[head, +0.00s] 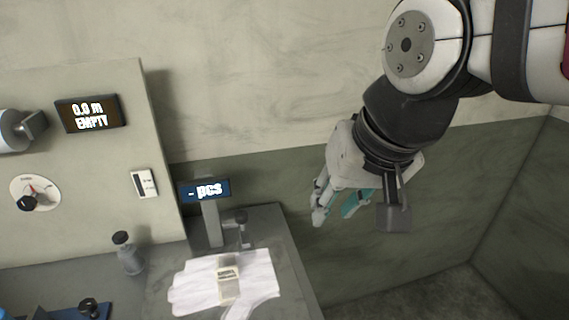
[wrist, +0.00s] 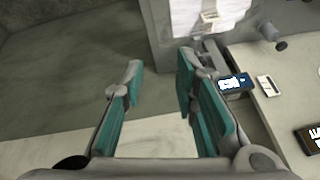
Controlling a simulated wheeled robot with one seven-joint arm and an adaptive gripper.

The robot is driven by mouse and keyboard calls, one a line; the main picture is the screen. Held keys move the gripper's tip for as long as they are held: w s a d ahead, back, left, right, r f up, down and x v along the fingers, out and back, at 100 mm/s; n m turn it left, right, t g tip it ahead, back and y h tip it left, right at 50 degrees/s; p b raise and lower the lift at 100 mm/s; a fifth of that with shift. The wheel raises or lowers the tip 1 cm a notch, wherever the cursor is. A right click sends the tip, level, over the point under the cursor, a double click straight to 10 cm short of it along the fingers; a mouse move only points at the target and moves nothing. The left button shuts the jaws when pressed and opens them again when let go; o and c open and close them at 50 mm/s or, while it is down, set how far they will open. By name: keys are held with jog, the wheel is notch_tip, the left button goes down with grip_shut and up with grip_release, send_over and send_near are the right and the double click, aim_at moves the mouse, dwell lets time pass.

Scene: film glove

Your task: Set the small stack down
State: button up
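A small stack of flat white gloves (head: 195,284) with a pale paper band (head: 228,283) around its middle lies on the grey counter below the "- pcs" display. The stack also shows at the top of the wrist view (wrist: 190,20), partly cut off. My gripper (head: 335,208) is to the right of the counter and higher than the stack, well apart from it. In the wrist view its teal-padded fingers (wrist: 160,85) are spread with nothing between them.
A display on a post reading "- pcs" (head: 205,190) stands behind the stack. A display reading "0.0 m EMPTY" (head: 91,114), a dial (head: 35,192) and a white switch plate (head: 144,183) are on the wall panel. A grey bottle (head: 128,256) stands left. Right of the counter is open floor.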

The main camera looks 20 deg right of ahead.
jog(key=s, duration=0.1)
jog(key=s+d+n, duration=0.1)
jog(key=s+n, duration=0.1)
jog(key=shift+s+d+r+t+h, duration=0.1)
jog(key=shift+d+t+h, duration=0.2)
jog(key=shift+t, duration=0.1)
